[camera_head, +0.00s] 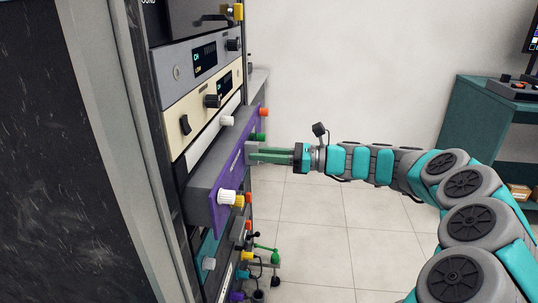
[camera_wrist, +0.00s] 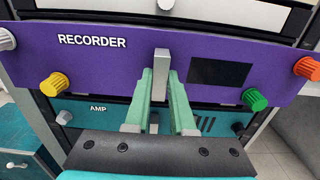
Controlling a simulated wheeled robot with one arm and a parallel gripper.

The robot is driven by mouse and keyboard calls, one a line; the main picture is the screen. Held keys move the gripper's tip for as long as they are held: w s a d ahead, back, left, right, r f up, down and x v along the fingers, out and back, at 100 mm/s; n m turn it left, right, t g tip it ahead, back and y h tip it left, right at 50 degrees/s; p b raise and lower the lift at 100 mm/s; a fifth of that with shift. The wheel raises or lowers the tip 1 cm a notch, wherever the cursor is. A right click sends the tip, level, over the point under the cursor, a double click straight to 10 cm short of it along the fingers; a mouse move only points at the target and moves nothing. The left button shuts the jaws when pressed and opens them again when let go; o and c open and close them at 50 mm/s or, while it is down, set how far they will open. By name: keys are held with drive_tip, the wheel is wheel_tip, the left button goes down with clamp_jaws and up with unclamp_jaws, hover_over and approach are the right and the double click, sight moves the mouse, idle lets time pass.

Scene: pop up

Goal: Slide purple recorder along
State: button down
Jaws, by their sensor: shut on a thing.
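The purple recorder (camera_head: 219,219) is a rack unit with a purple front and grey body, and it stands out from the rack face in the head view. In the wrist view its front (camera_wrist: 112,66) bears the word RECORDER, a dark screen and white, yellow, green and orange knobs. A grey upright handle (camera_wrist: 161,62) sits at the middle of the front. My gripper (camera_head: 251,153) reaches in from the right. In the wrist view its green fingers (camera_wrist: 161,82) are closed on both sides of the handle.
A cream unit (camera_head: 193,117) and a grey unit with a display are above the recorder. A teal AMP unit (camera_wrist: 100,121) is below it. More units with knobs and cables (camera_head: 262,255) stick out lower down. The tiled floor (camera_head: 320,240) is clear. A teal desk (camera_head: 475,120) stands at the right.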

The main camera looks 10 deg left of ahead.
sight(245, 153)
drive_tip(key=shift+w+a, duration=0.15)
drive_tip(key=shift+a, duration=2.4)
drive_tip(key=c, duration=0.7)
unclamp_jaws()
